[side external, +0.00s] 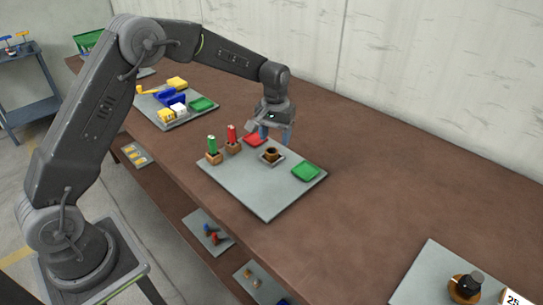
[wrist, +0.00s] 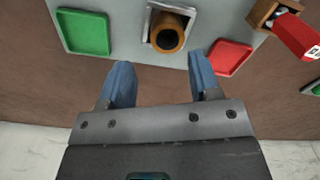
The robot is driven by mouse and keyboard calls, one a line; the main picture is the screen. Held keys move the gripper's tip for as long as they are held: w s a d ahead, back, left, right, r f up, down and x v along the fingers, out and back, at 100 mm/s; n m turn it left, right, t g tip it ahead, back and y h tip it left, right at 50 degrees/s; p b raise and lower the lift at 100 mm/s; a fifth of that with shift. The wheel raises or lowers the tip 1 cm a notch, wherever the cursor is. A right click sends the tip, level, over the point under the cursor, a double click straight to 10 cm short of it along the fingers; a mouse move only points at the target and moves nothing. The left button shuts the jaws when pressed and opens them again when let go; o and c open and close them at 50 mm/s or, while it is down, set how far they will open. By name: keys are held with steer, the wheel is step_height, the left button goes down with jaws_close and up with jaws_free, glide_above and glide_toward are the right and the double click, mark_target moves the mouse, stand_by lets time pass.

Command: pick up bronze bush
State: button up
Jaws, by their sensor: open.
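The bronze bush (wrist: 168,37) is a brown ring with a dark bore, standing in a square grey holder (wrist: 150,18) in the wrist view. In the side external view the bush (side external: 270,154) sits on the grey board (side external: 255,200), between a red tray and a green tray. My gripper (wrist: 158,72) is open and empty, with its two blue fingers apart. In the wrist view the bush lies just beyond the gap between the fingertips. In the side external view my gripper (side external: 275,133) is above and behind the bush, near the red tray.
A green tray (wrist: 84,32) and a red tray (wrist: 232,57) flank the bush. A red-handled item (wrist: 296,34) in a wooden block and a green-handled one (side external: 213,147) stand on the same board. Another board with a black knob (side external: 472,284) lies front right. The bench between is clear.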

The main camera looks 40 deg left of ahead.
mark_target(274, 150)
steer(key=shift+s+a+f, duration=0.1)
steer(key=shift+s+f, duration=0.05)
steer(key=shift+f, duration=2.55)
steer(key=shift+c, duration=0.2)
steer(key=c, duration=0.8)
steer(key=shift+r, duration=0.2)
